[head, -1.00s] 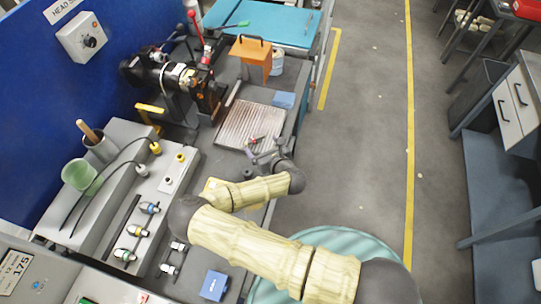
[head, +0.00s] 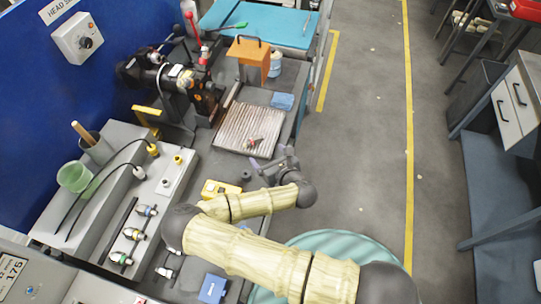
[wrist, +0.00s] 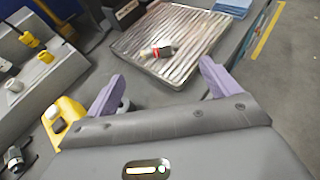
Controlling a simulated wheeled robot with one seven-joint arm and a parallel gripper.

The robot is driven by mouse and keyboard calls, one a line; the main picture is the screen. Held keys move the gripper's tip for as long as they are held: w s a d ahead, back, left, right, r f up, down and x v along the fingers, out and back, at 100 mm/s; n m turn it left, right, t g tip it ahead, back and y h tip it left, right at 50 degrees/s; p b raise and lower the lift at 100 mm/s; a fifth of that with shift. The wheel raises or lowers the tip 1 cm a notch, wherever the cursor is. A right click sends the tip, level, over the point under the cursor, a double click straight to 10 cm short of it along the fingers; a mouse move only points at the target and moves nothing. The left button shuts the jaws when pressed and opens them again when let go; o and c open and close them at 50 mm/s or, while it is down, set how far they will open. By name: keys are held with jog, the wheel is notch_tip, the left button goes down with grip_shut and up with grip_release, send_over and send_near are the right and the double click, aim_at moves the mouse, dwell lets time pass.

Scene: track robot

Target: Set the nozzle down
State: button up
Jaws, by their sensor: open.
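The nozzle (head: 254,142), a small piece with red, dark and pale parts, lies on its side on the ribbed metal tray (head: 236,127), near the tray's front edge. In the wrist view the nozzle (wrist: 157,51) rests on the ribs of the tray (wrist: 188,27), beyond my fingertips. My gripper (head: 272,157) is open and empty, on the near side of the tray and apart from the nozzle. Its two purple fingers (wrist: 162,70) are spread wide in the wrist view, with nothing between them.
A yellow block (head: 218,189) sits just left of my forearm. A blue cloth (head: 282,101) and an orange box (head: 250,58) are behind the tray. A grey fixture with several fittings (head: 163,190) stands left. The floor on the right is clear.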

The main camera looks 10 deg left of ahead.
jog(key=w+d+r+m+g+h, duration=0.25)
jog(key=d+m+h, duration=0.75)
jog(key=d+m, duration=1.1)
jog(key=s+d+r+m+g, duration=0.2)
jog(key=s+r+m, duration=0.4)
jog(key=r+m, duration=0.4)
jog(key=s+d+r+m+g+y, duration=0.1)
jog(key=s+d+r+m+g, duration=0.2)
jog(key=s+r+m, duration=0.3)
notch_tip(320, 180, up, 4)
jog(key=m, duration=0.7)
jog(key=shift+s, duration=0.4)
jog(key=shift+f, duration=0.2)
